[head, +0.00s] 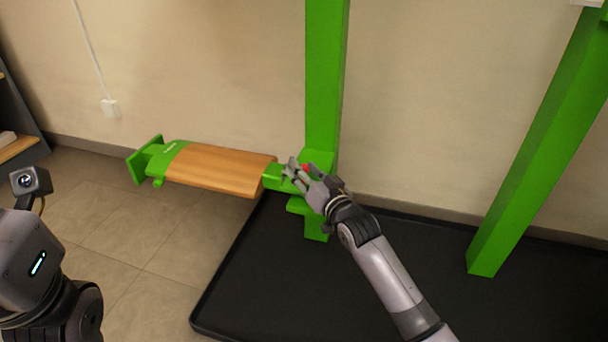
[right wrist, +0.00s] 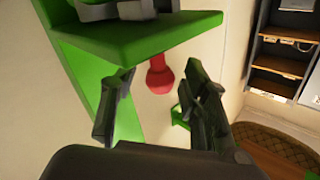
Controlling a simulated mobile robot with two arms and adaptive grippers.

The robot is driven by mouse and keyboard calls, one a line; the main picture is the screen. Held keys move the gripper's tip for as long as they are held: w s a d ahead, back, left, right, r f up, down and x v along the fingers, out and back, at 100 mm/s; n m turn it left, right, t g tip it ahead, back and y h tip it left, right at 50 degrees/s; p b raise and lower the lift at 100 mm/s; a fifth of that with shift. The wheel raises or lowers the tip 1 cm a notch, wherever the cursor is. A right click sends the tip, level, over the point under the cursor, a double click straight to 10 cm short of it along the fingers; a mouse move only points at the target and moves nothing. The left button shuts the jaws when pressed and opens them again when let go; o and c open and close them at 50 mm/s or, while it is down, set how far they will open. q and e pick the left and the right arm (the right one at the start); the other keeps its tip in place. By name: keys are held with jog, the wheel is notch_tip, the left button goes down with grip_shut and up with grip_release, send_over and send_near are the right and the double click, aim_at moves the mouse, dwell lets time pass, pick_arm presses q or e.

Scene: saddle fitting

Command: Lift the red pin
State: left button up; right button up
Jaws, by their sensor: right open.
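The red pin (head: 306,168) shows as a small red spot between the fingers of my right gripper (head: 299,172) in the head view, at the green bracket (head: 318,157) on the post. In the right wrist view the pin (right wrist: 160,82) has a narrow neck and a wider knob, and sits against a green plate (right wrist: 150,38). The fingers of my right gripper (right wrist: 158,92) are open on either side of it, with visible gaps. Part of the pin is hidden by the fingers in the head view. My left gripper is not in view.
A wooden board with green ends (head: 215,168) extends left from the bracket. Green posts (head: 326,75) and (head: 540,150) stand behind and to the right. A black mat with a raised edge (head: 270,290) covers the floor. A shelf (right wrist: 285,50) shows in the right wrist view.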

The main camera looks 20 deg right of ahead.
jog(key=shift+w, duration=0.25)
jog(key=shift+c, duration=0.4)
grip_shut()
dwell(0.4)
